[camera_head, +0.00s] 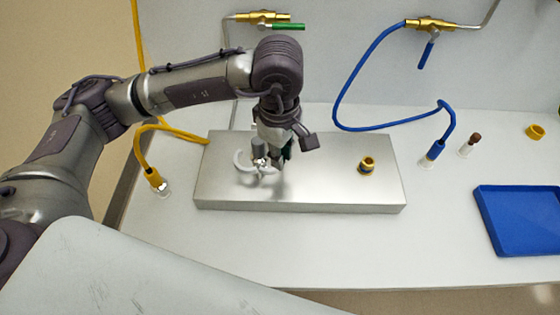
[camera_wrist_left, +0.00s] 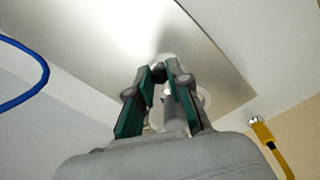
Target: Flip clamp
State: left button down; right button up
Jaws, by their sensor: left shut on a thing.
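The clamp (camera_head: 243,163) is a pale, ring-like piece with a small grey cylinder beside it, on the left half of a silver metal block (camera_head: 330,190). My left gripper (camera_head: 276,162) points down at the clamp's right side and is shut on part of it. In the left wrist view the green-padded fingers of my left gripper (camera_wrist_left: 158,76) close in around a grey part of the clamp (camera_wrist_left: 172,112), just over the metal surface (camera_wrist_left: 215,60). The fingers hide much of the clamp, so its exact pose is unclear. My right gripper is not in view.
A yellow-and-black fitting (camera_head: 367,166) stands on the block's right half. A yellow hose (camera_head: 142,150) ends left of the block. A blue hose (camera_head: 390,124), a small brown-capped vial (camera_head: 468,146), a yellow ring (camera_head: 536,132) and a blue tray (camera_head: 520,220) are to the right.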

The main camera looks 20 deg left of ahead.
pick_arm(q)
jog(key=m+b, duration=0.1)
jog(key=b, duration=0.1)
jog(key=s+m+b, duration=0.1)
jog(key=m+b, duration=0.2)
jog(key=shift+s+d+f+b, duration=0.15)
jog(key=shift+s+f+b, duration=0.1)
jog(key=shift+s+b, duration=0.1)
jog(key=shift+s+r+m+b, duration=0.25)
jog(key=shift+s+m+b, duration=0.1)
jog(key=shift+m+b, duration=0.7)
jog(key=c, duration=1.1)
grip_release()
jog(key=shift+r, duration=0.2)
notch_tip(320, 180, up, 12)
jog(key=shift+s+a+f, duration=0.15)
jog(key=shift+s+a, duration=0.05)
jog(key=shift+a, duration=0.05)
